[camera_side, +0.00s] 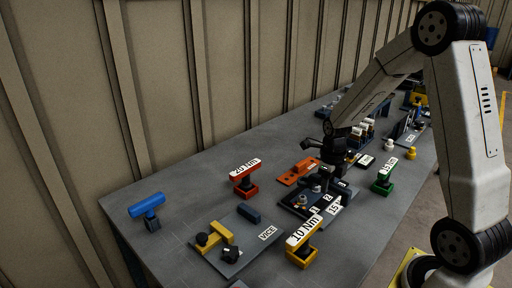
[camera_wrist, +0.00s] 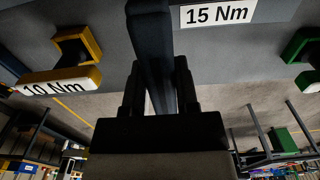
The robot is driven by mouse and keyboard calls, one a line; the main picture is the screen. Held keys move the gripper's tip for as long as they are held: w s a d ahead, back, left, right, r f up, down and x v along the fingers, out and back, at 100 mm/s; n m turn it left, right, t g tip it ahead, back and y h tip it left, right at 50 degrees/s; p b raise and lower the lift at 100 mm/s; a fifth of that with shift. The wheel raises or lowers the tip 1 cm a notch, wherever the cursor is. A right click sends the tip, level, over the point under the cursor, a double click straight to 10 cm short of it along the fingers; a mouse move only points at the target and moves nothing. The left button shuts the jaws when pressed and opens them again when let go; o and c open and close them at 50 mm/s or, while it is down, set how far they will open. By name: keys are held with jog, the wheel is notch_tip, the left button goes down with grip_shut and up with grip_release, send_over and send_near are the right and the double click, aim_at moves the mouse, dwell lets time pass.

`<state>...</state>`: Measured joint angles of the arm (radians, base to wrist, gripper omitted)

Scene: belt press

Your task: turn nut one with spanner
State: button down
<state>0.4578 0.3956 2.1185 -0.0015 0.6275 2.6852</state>
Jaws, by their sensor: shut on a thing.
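My gripper (camera_side: 322,180) is over the dark nut plate in the middle of the bench. In the wrist view its two fingers (camera_wrist: 158,95) are shut on a dark bar, which I take to be the spanner (camera_wrist: 151,30). In the side view the spanner is hard to tell apart from my dark gripper. The dark plate (camera_side: 291,205) carries labels "1" (camera_side: 314,210) and "2" (camera_side: 328,197). A pale nut (camera_side: 303,200) shows near label 1. Whether the spanner touches a nut cannot be told.
A 15 Nm label (camera_wrist: 218,13) lies beside the spanner. A yellow 10 Nm tool (camera_side: 302,245), a red 20 Nm tool (camera_side: 244,180), a green tool (camera_side: 383,180) and a blue tool (camera_side: 147,206) stand around. The vice plate (camera_side: 235,260) is front left. Bare bench lies between.

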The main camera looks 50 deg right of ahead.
aim_at(302, 198)
jog(key=shift+f, duration=1.5)
jog(key=shift+f, duration=1.55)
dwell(1.9)
jog(key=shift+d, duration=0.1)
